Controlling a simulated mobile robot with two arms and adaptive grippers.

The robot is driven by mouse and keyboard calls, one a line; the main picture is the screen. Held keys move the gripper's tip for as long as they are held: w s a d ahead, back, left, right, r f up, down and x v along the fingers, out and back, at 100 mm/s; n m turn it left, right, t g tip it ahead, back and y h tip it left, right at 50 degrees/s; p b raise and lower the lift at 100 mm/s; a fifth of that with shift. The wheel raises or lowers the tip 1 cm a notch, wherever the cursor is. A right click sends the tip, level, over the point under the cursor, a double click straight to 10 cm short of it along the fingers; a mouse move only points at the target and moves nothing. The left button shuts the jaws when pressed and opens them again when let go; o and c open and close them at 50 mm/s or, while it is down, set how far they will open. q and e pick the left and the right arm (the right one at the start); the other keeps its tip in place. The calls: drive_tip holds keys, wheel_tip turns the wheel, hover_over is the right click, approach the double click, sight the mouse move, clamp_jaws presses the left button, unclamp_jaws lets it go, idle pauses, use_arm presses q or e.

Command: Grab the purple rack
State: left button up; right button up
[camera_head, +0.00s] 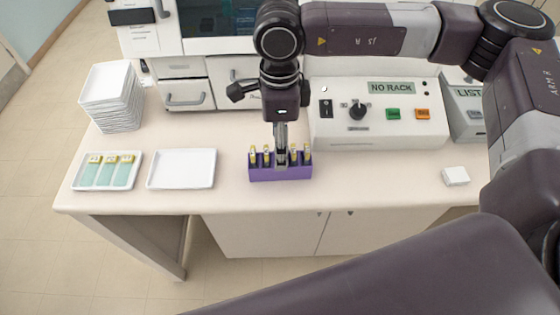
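The purple rack (280,174) stands on the pale counter in front of the machine labelled NO RACK. Several slides with yellow-green ends (307,153) stand upright in it. My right gripper (281,158) points straight down at the middle of the rack, its fingertips among the slides at the top edge. The fingers show narrow, one in front of the other, so I cannot tell whether they grip the rack. The rack appears to rest on the counter. My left gripper is not in view.
A white tray with several slides (76,185) and an empty white tray (181,169) lie left of the rack. A stack of white trays (110,98) stands behind them. The NO RACK machine (375,130) is behind right. A small white block (455,176) lies right; counter between is clear.

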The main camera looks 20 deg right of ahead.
sight(299, 172)
drive_tip(key=f, duration=0.1)
drive_tip(key=f+p, duration=0.1)
drive_tip(key=f, duration=0.1)
drive_tip(key=shift+w+d+f+p, duration=0.1)
drive_tip(key=shift+w+f+p, duration=0.15)
drive_tip(key=shift+p, duration=0.1)
drive_tip(key=shift+f, duration=0.4)
drive_tip(key=shift+c, duration=0.2)
drive_tip(key=c, duration=1.3)
